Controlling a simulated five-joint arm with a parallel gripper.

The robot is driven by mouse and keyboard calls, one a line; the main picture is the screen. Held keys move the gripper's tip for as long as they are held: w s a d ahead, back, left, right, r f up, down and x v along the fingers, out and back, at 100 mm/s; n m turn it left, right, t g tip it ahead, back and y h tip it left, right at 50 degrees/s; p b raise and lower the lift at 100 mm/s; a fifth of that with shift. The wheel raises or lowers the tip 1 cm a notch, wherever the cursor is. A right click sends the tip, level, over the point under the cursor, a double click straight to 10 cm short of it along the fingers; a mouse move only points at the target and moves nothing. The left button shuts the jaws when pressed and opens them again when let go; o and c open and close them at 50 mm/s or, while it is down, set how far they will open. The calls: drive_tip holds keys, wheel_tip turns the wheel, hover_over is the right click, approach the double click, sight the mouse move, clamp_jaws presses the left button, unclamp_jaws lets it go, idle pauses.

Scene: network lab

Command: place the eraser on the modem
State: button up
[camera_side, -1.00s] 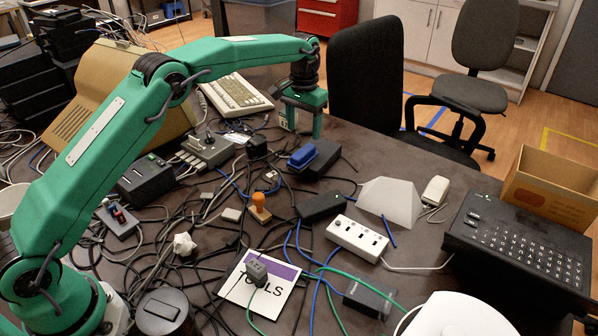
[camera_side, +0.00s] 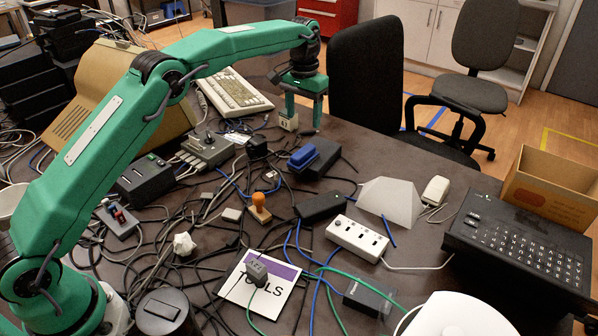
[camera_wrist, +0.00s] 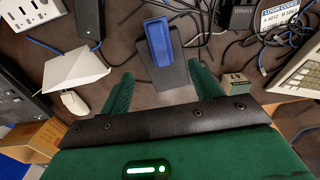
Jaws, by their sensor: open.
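The blue eraser (camera_side: 303,156) lies on top of the black box-shaped modem (camera_side: 324,158), towards its left end in the side view. In the wrist view the eraser (camera_wrist: 158,42) rests lengthwise on the modem (camera_wrist: 172,72), which extends past it. My gripper (camera_side: 303,116) is open and empty, above the table behind the modem and apart from both. In the wrist view its two fingers (camera_wrist: 163,88) are spread wide, with the near end of the modem showing just beyond the gap.
A small beige block (camera_wrist: 237,84) is beside the right finger in the wrist view. A keyboard (camera_side: 236,94), a stamp with an orange knob (camera_side: 259,203), a power strip (camera_side: 357,238) and many cables crowd the table. Bare tabletop (camera_side: 365,150) shows right of the modem.

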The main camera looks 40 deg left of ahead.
drive_tip(key=s+a+r+t, duration=0.3)
drive_tip(key=s+r, duration=1.2)
drive_tip(key=s, duration=0.2)
drive_tip(key=s+f+t, duration=0.1)
drive_tip(key=s+f, duration=0.2)
drive_tip(key=s, duration=0.8)
drive_tip(key=s+a+f+t, duration=0.1)
drive_tip(key=s+f, duration=0.2)
drive_tip(key=s, duration=0.9)
drive_tip(key=shift+s+f+t, duration=0.25)
drive_tip(key=shift+t, duration=0.05)
